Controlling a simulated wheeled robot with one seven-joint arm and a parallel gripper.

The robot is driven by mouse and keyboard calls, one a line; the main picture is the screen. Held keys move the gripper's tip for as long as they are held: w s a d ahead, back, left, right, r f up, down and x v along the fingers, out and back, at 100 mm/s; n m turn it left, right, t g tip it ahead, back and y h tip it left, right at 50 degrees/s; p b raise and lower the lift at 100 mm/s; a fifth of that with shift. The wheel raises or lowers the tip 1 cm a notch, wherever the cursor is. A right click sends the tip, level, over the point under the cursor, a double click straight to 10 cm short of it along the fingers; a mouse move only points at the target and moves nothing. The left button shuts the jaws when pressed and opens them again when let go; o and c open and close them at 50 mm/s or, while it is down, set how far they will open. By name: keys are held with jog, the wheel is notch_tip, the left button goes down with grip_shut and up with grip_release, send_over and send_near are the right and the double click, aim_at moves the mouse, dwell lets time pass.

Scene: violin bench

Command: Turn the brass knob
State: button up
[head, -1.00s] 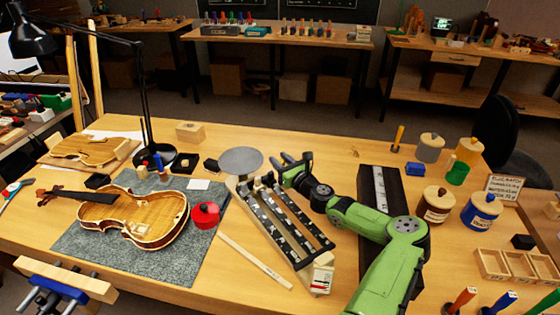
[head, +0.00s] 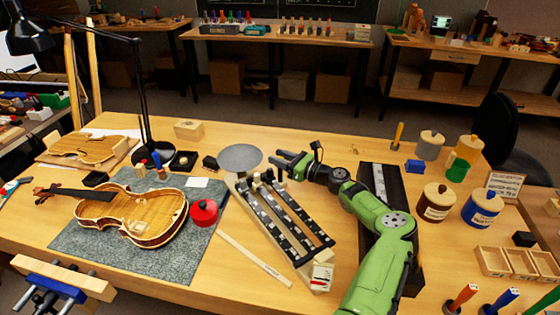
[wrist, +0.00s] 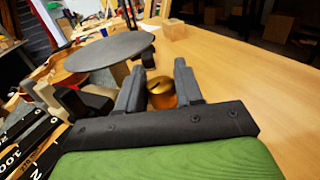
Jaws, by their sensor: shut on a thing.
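The brass knob (wrist: 162,93) is a round golden piece with a dark slot, seen between the two dark fingers of my gripper (wrist: 158,75) in the wrist view. The fingers are shut on it, one on each side. In the head view my gripper (head: 275,160) is at the far right of a slanted device with black scale bars (head: 295,218), beside its grey round disc (head: 240,158). I cannot make out the knob in the head view. The disc also shows in the wrist view (wrist: 108,52), left of the fingers.
A violin (head: 130,215) and a red round container (head: 204,213) lie on a grey mat (head: 170,265) to the left. A dark ruled board (head: 385,195) lies under my arm. Jars, including a blue one (head: 482,210), stand right. The bench beyond my gripper is mostly clear.

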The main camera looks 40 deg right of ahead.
jog(key=shift+f+n+g+y+b, duration=0.1)
jog(key=shift+n+g+y+b, duration=0.2)
jog(key=shift+n+y+b, duration=0.3)
jog(key=shift+y, duration=0.4)
jog(key=o, duration=0.9)
jog(key=shift+o, duration=0.2)
